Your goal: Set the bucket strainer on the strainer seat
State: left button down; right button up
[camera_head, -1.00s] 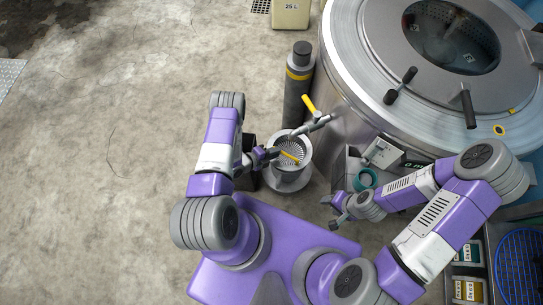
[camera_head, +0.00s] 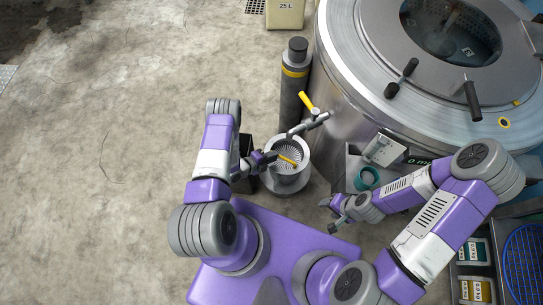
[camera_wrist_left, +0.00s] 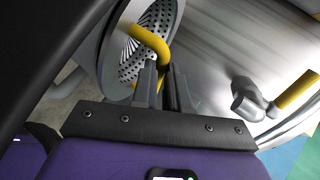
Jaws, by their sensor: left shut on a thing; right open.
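The bucket strainer (camera_head: 282,152) is a round metal basket with a perforated bottom and a yellow handle. My left gripper (camera_head: 269,158) is shut on that handle at the strainer's left side. The wrist view shows the yellow handle (camera_wrist_left: 151,40) at the fingers (camera_wrist_left: 160,84) and the perforated strainer (camera_wrist_left: 133,62) just beyond. The strainer is over or within a grey cylindrical seat (camera_head: 288,182); I cannot tell whether it rests on it. My right gripper (camera_head: 336,213) is open and empty, to the right of and below the seat.
A metal tap with a yellow lever (camera_head: 306,101) reaches over the strainer's upper right side. A dark gas-bottle-like cylinder (camera_head: 293,85) and the large steel drum (camera_head: 345,100) stand behind. A teal ring (camera_head: 367,178) lies to the right. The floor at left is clear.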

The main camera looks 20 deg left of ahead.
pick_arm(q)
jog(key=c, duration=1.1)
grip_release()
jog(key=shift+o, duration=0.2)
jog(key=p+v, duration=0.2)
jog(key=v, duration=0.5)
jog(key=shift+s+a+r+p, duration=0.15)
jog(key=shift+s+p, duration=0.05)
jog(key=shift+p, duration=0.15)
